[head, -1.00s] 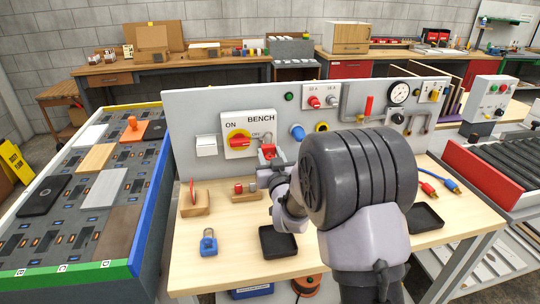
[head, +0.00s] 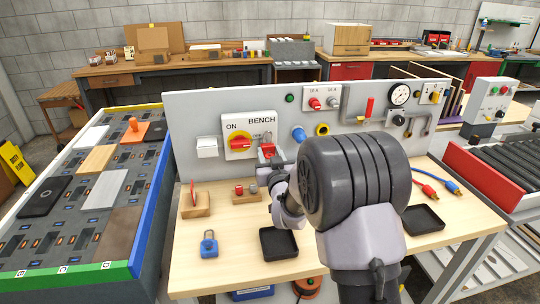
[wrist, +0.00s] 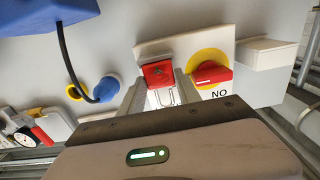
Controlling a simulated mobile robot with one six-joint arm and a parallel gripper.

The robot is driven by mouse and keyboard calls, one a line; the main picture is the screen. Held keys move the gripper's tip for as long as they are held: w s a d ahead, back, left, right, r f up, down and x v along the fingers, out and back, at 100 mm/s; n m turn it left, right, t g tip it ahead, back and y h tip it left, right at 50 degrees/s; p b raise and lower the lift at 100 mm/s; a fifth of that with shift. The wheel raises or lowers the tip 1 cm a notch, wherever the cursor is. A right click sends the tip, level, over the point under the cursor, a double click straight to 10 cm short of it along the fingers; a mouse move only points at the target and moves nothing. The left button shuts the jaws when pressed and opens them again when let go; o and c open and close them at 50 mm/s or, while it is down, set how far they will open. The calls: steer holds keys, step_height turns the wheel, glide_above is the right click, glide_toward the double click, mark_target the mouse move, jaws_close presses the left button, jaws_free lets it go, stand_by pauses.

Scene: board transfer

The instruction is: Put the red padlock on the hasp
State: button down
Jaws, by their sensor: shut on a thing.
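The red padlock (wrist: 157,72) is between the two fingers of my gripper (wrist: 160,88) in the wrist view, which shows the panel upside down. A thin grey loop, likely its shackle, shows below the red body there. In the head view the padlock (head: 267,150) is in front of the panel, just right of the red and yellow rotary switch (head: 240,141). My gripper (head: 272,157) is shut on it, partly hidden by my wrist. The switch (wrist: 211,73) is right of the padlock in the wrist view. I cannot clearly make out the hasp near the switch.
A blue padlock (head: 209,245), a black tray (head: 278,257) and small wooden stands (head: 195,212) are on the bench top. A blue plug (head: 298,133) sticks out of the panel right of the gripper. A second black tray (head: 423,231) lies to the right.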

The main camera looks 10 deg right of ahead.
steer(key=shift+w, duration=0.4)
steer(key=c, duration=0.8)
jaws_free()
steer(key=shift+o, duration=0.2)
